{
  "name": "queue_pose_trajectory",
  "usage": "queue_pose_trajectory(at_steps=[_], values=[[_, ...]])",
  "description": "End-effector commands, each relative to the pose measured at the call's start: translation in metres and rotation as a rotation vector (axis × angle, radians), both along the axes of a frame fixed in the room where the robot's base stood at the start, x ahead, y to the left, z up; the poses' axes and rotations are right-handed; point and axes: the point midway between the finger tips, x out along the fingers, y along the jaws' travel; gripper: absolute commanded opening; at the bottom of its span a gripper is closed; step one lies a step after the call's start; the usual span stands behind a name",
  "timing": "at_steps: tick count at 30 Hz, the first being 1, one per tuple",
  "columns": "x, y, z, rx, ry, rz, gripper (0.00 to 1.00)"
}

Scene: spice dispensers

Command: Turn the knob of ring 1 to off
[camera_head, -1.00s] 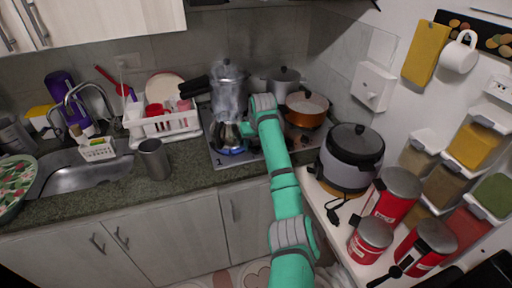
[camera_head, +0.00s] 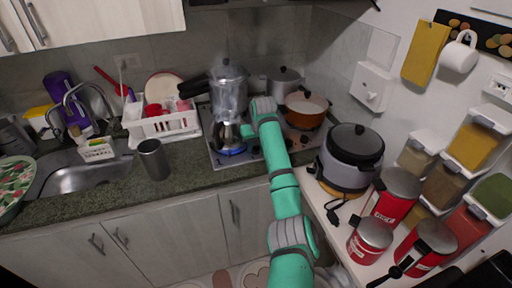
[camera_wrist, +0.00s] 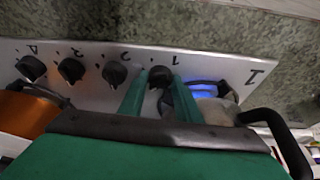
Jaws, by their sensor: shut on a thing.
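The knob of ring 1 (camera_wrist: 160,76) is black and round, next to the printed 1 on the stove's front panel in the wrist view. My gripper (camera_wrist: 157,103) has its two green fingers on either side of this knob and is shut on it. The ring 1 burner glows blue (camera_wrist: 205,92) beside the knob; the glow also shows in the head view (camera_head: 231,151) under a steaming metal kettle (camera_head: 229,134).
Knobs 2 (camera_wrist: 115,73), 3 (camera_wrist: 71,70) and 4 (camera_wrist: 31,68) line the panel to the left in the wrist view. A tall steaming pot (camera_head: 229,92) and an orange pot (camera_head: 306,109) stand on the stove. A rice cooker (camera_head: 349,158) is at right.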

Motion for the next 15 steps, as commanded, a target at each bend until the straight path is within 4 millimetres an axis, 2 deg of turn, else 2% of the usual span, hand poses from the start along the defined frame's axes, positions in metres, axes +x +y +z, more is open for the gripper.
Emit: queue_pose_trajectory(at_steps=[8,15], values=[[0.0010,-0.0026,0.0008,0.001,-0.001,0.136,0.08],[0.0022,-0.0045,0.0013,0.002,-0.001,0.349,0.08]])
